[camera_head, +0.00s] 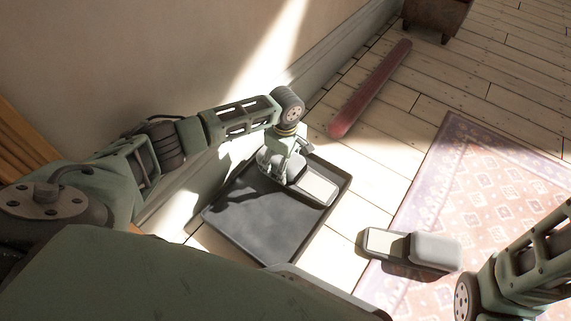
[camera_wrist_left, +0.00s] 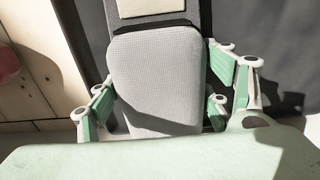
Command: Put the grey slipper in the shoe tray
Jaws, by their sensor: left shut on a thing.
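A black shoe tray (camera_head: 262,222) lies on the floor beside the wall. My left gripper (camera_head: 290,165) is over the far end of the tray, shut on a grey slipper (camera_head: 317,188). In the left wrist view the slipper (camera_wrist_left: 155,80) sits between the two green fingers of the left gripper (camera_wrist_left: 160,105), toe part toward the wrist. Part of the slipper is over the tray; I cannot tell whether it touches the tray floor. A second grey slipper (camera_head: 435,250) lies on the floor at the rug's edge. My right gripper is out of view; only part of its arm shows.
A patterned rug (camera_head: 480,185) covers the floor on the right. A long reddish bolster (camera_head: 370,88) lies on the planks beyond the tray. A brown piece of furniture (camera_head: 437,17) stands at the back. The wall borders the tray's left side.

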